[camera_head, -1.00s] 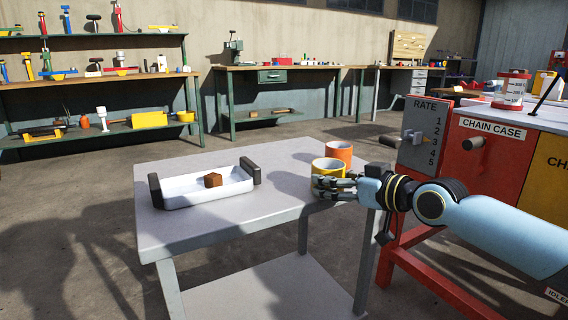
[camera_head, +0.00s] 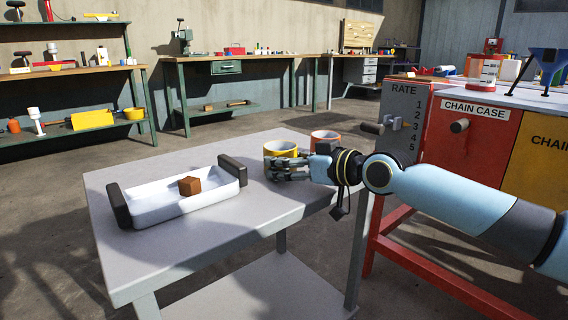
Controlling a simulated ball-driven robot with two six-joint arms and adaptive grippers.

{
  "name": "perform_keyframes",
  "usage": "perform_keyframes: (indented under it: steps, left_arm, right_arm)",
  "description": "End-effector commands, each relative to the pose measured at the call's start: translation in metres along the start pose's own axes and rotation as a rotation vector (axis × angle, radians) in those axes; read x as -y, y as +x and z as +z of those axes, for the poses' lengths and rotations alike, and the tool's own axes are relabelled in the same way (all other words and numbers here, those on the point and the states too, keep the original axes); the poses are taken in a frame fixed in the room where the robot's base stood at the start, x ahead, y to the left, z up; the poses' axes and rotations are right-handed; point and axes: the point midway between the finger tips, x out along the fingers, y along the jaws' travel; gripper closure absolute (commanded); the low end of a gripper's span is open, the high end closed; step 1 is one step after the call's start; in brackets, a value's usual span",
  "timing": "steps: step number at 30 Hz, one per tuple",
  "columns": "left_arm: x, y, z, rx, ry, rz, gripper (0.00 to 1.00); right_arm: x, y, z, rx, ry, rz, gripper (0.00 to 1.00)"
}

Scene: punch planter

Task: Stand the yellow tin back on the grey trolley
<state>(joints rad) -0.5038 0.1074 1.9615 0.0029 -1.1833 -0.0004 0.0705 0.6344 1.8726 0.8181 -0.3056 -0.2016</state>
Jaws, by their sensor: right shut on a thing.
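The yellow tin (camera_head: 281,149) is upright at the right part of the grey trolley's top (camera_head: 240,214). My right gripper (camera_head: 272,168) is shut on the tin from the front right, its fingers covering the lower part. The tin's base is hidden by the fingers, so I cannot tell whether it touches the trolley top. My left gripper is out of view.
An orange tin (camera_head: 325,138) stands just behind my right gripper. A white tray (camera_head: 172,206) with dark handles and a brown block (camera_head: 189,186) lies left on the trolley. A red machine with a rate panel (camera_head: 404,121) stands to the right.

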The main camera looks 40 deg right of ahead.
Motion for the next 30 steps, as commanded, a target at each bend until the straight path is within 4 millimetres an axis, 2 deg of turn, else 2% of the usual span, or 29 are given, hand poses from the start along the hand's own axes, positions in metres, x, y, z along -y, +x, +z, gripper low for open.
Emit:
perform_keyframes:
  steps: [11, 12, 16, 27, 30]
  left_arm:
    - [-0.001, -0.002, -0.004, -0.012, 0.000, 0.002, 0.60]
    - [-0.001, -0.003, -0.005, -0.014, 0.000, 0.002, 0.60]
    - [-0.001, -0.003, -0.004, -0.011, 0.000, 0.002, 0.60]
    - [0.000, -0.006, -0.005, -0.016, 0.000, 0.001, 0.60]
    - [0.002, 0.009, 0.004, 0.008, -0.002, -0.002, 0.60]
  right_arm:
    - [0.000, 0.001, 0.004, 0.000, 0.000, 0.000, 0.78]
    - [0.000, 0.001, 0.003, 0.000, 0.000, 0.000, 0.32]
    - [0.000, 0.001, 0.003, 0.000, 0.000, 0.000, 0.15]
    - [0.000, -0.001, -0.002, -0.001, 0.000, 0.000, 0.14]
    - [0.000, -0.009, -0.002, 0.003, 0.000, 0.001, 0.14]
